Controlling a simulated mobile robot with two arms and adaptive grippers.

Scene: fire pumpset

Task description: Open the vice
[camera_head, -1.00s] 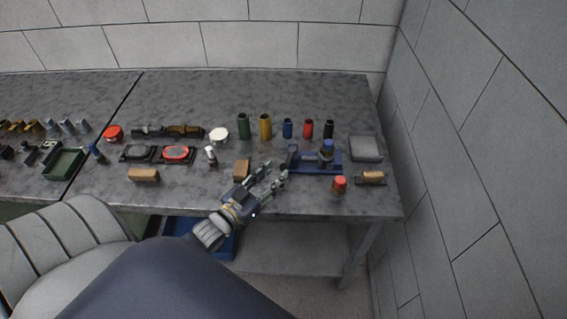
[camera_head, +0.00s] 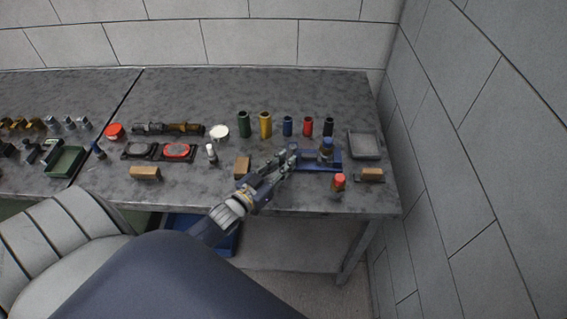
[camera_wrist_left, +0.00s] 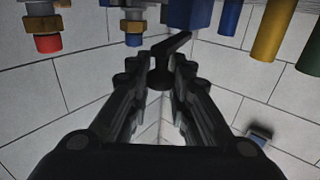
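The vice is blue and lies near the right end of the grey workbench; its base (camera_head: 322,167) shows in the head view, with its near left part behind my gripper. My left gripper (camera_head: 286,160) is at the vice's left end. In the left wrist view the black vice handle (camera_wrist_left: 174,45) lies between the fingertips of my left gripper (camera_wrist_left: 163,68), with the blue vice body (camera_wrist_left: 188,12) beyond it. The fingers are apart, one on each side of the handle; I cannot tell whether they touch it. My right gripper is out of view.
A red-topped fitting (camera_head: 338,182) and a brown block (camera_head: 371,174) stand close at the vice's front right. A brown block (camera_head: 243,167) lies left of my gripper. Coloured cylinders, including a yellow one (camera_head: 265,125), stand behind. A grey tray (camera_head: 364,145) sits right.

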